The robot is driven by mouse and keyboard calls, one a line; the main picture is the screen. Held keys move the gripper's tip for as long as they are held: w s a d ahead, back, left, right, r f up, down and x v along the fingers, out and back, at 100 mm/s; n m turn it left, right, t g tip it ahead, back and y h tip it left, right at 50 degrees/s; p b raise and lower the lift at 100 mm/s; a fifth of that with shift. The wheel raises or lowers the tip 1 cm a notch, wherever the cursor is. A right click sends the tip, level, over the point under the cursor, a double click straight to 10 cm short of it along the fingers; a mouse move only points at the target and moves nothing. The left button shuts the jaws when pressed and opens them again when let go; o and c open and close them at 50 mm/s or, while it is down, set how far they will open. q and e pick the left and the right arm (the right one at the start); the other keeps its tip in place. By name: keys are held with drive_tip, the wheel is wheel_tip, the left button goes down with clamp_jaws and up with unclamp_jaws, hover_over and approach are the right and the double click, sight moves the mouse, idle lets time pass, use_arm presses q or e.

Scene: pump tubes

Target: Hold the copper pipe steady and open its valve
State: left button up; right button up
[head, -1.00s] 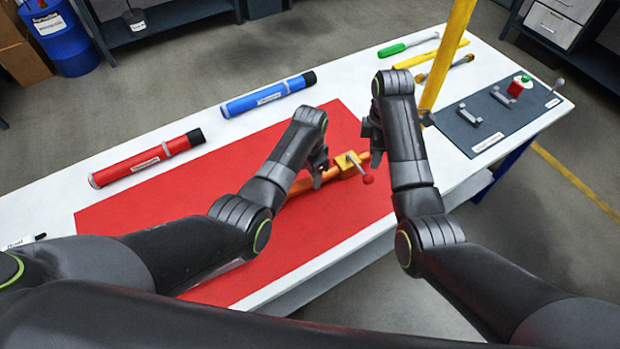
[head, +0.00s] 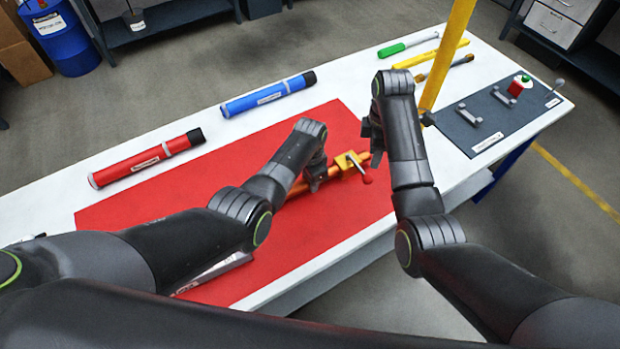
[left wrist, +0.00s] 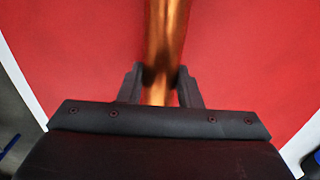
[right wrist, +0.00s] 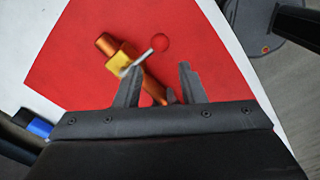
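The copper pipe (head: 327,174) lies on the red mat (head: 240,170), partly hidden by my left arm. Contact is not clear. My right gripper (head: 372,145) is open and empty above the valve end; its fingers (right wrist: 158,80) show apart.
A red tube (head: 145,162) and a blue tube (head: 268,95) lie along the back of the white table. A yellow post (head: 447,55) rises behind my right arm. A grey mat (head: 490,135) with small parts and a screwdriver (head: 405,46) lie to the right.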

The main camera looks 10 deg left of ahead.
use_arm(q)
clamp_jaws()
use_arm(e)
drive_tip(key=shift+c, duration=1.2)
drive_tip(key=shift+w+d+f, duration=0.15)
drive_tip(key=shift+d+f, duration=0.05)
drive_tip(key=shift+f, duration=0.1)
drive_tip(key=shift+c, duration=1.4)
drive_tip(key=w+d+f+m+t, duration=0.1)
drive_tip(key=d+f, duration=0.1)
drive_tip(key=w+d+f+m+t+h, duration=0.1)
drive_tip(key=t, duration=0.1)
drive_tip(key=w+d+f+m+t, duration=0.1)
drive_tip(key=d+f, duration=0.1)
drive_tip(key=shift+w+d+f+t+h, duration=0.2)
drive_tip(key=shift+d+f+t+h, duration=0.1)
drive_tip(key=shift+d+h, duration=0.1)
clamp_jaws()
drive_tip(key=d+f+m+t+h, duration=0.1)
drive_tip(key=d+f+t, duration=0.1)
drive_tip(key=d+t, duration=0.55)
drive_tip(key=s+a+f+n+t+y, duration=0.1)
drive_tip(key=s+a+n+y, duration=0.3)
drive_tip(key=s, duration=0.5)
drive_tip(key=s+a+n+t+y, duration=0.1)
drive_tip(key=s+a+n+y, duration=0.3)
drive_tip(key=s+a+y, duration=0.3)
drive_tip(key=s+y, duration=0.1)
drive_tip(key=s, duration=0.2)
drive_tip(key=shift+f+y, duration=0.4)
